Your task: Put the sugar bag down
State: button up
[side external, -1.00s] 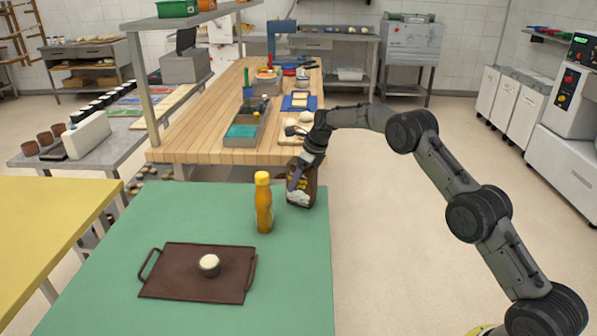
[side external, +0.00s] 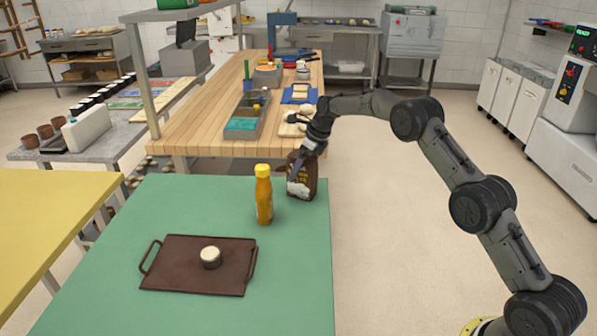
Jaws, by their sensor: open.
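The sugar bag (side external: 303,186), dark brown with a pale printed front, stands upright at the far right corner of the green tabletop (side external: 120,250). It appears to rest on the surface. My gripper (side external: 296,176) is open at the upper part of the bag, reaching down from above. One finger shows in front of the bag's left side; the other finger is hidden, so I cannot tell whether either touches the bag.
A yellow-orange bottle (side external: 264,200) stands just left of the bag. The tabletop's right front part is clear. A wooden bench (side external: 200,125) stands behind.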

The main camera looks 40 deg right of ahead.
aim_at(313, 158)
jog(key=v, duration=1)
jog(key=shift+s+r, duration=0.2)
jog(key=shift+r, duration=0.1)
jog(key=s+a+r+n, duration=0.3)
jog(key=s+r+n, duration=0.2)
jog(key=s, duration=0.3)
jog(key=s+a+r+n+h, duration=0.1)
jog(key=s+a+r+n, duration=0.3)
jog(key=s+n, duration=0.3)
jog(key=s+a+r+n, duration=0.3)
jog(key=s+r+n, duration=0.15)
jog(key=s, duration=0.35)
jog(key=s+a+f+n, duration=0.1)
jog(key=s+f+n, duration=0.2)
jog(key=s+n, duration=0.4)
jog(key=s+a+f+n+t, duration=0.1)
jog(key=s+f+n, duration=0.2)
jog(key=s+n, duration=0.5)
jog(key=s, duration=0.8)
jog(key=shift+s+a+f+t+h, duration=0.2)
jog(key=shift+a+f+t+h, duration=0.1)
jog(key=shift+a+f+h, duration=0.1)
